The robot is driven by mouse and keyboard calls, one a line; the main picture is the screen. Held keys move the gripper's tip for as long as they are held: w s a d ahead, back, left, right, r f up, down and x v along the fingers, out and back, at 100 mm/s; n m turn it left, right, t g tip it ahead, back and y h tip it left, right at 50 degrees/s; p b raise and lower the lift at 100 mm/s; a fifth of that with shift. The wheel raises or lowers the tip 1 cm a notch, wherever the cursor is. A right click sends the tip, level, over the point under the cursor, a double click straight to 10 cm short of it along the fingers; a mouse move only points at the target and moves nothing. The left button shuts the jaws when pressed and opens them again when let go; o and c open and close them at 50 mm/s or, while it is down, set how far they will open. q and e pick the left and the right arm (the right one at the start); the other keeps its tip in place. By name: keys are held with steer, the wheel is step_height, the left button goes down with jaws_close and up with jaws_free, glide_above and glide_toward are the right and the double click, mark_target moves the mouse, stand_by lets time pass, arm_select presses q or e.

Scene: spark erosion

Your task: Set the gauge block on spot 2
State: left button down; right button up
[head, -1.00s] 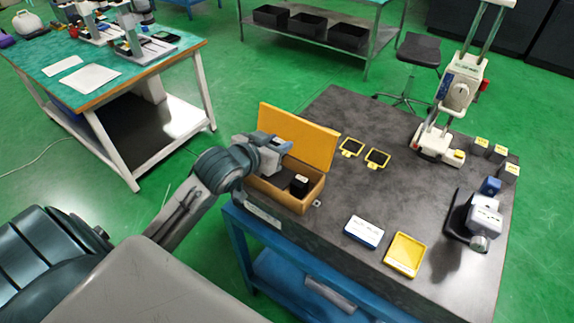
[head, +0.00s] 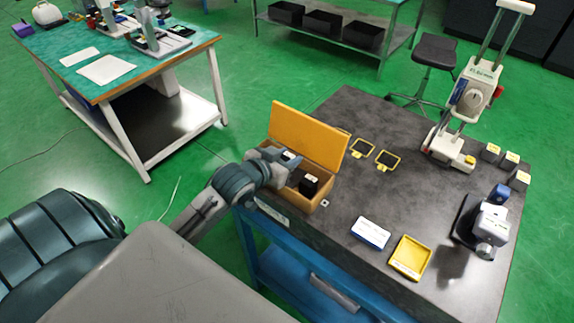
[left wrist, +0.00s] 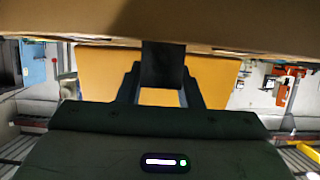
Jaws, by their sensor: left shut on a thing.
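My left gripper (head: 291,159) is over the wooden box, beside its raised yellow lid (head: 308,137). In the left wrist view the left gripper (left wrist: 163,95) is shut on a dark block (left wrist: 163,65), which I take to be the gauge block; in the head view the fingers mostly hide it. Another black block with a pale top (head: 309,186) stands in the box (head: 318,199). Two yellow-framed dark spots (head: 362,147) (head: 387,160) lie on the dark table behind and right of the box; their numbers are not readable. My right gripper is out of view.
A blue-and-white case (head: 371,233) and a yellow tray (head: 410,257) lie near the table's front edge. A grey device (head: 484,228), a stand (head: 465,115) and small grey blocks (head: 509,160) occupy the right side. The table's middle (head: 400,195) is clear.

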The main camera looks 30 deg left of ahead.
arm_select(q)
step_height(320, 180, down, 2)
steer(key=shift+f+p, duration=0.15)
steer(key=shift+p, duration=0.6)
steer(key=shift+f, duration=0.45)
steer(key=shift+f, duration=0.1)
steer(key=shift+f, duration=0.15)
steer(key=c, duration=1)
jaws_free()
